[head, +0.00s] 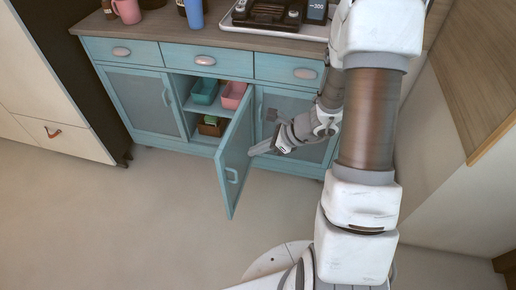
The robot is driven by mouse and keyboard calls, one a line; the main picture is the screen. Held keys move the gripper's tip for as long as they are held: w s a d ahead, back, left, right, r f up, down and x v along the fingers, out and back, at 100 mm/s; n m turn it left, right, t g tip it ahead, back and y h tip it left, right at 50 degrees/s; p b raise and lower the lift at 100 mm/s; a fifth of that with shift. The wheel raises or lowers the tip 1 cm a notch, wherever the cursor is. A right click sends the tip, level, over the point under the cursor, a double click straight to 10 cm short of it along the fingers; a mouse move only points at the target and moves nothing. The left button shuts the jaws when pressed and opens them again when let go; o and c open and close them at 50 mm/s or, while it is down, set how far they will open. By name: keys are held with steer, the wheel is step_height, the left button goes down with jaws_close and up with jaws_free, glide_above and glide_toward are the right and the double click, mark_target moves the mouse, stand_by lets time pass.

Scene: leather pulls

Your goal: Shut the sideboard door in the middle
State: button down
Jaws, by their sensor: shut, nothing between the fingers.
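The teal sideboard (185,88) stands against the wall. I cannot tell whether the fingertips touch the door.
Inside are a teal bin (204,92), a pink bin (233,95) and a brown box with green contents (212,125). The left door (140,101) is shut. A pink mug (127,10), a blue cup (194,13) and a tray (272,27) stand on top. The floor to the front left is clear.

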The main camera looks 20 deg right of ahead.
mark_target(222, 156)
steer(key=w+a+f, duration=0.1)
steer(key=a, duration=0.1)
steer(key=w+a+f+b, duration=0.1)
steer(key=a, duration=0.1)
steer(key=w+a+f+b, duration=0.1)
steer(key=w+a+f, duration=0.1)
steer(key=shift+a+f, duration=0.1)
steer(key=shift+a, duration=0.25)
steer(key=shift+w+a, duration=0.1)
steer(key=shift+w, duration=0.05)
steer(key=shift+a, duration=0.1)
